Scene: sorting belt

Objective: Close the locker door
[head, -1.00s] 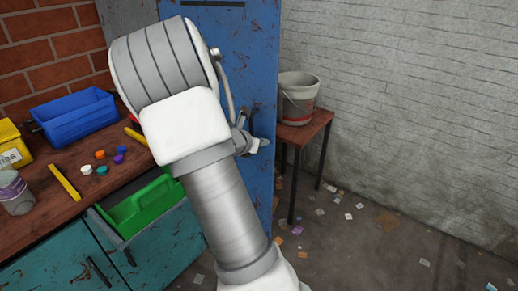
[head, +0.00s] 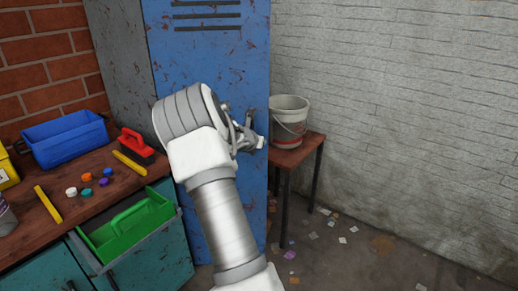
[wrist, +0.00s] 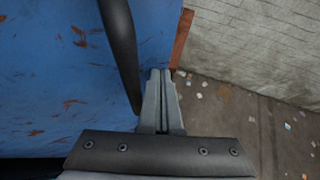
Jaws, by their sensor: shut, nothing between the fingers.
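The blue, rust-marked locker door (head: 205,60) stands upright in the middle of the head view, with dark vent slots near its top. It also fills the left of the wrist view (wrist: 50,70). My gripper (head: 260,143) is at the door's right edge, partly hidden behind my own wrist. In the wrist view, its fingers (wrist: 160,75) are together and empty, just right of the dark bar handle (wrist: 120,45). I cannot tell whether they touch the handle or door. My arm hides part of the door, and I cannot tell whether it is fully shut.
A small brown table (head: 299,151) with a bucket (head: 290,110) stands right of the door. At left, a workbench (head: 125,185) holds a blue bin (head: 65,141), a red-handled brush (head: 135,143) and several caps. A green tray (head: 125,225) sits in its open drawer. Floor at right has scattered scraps.

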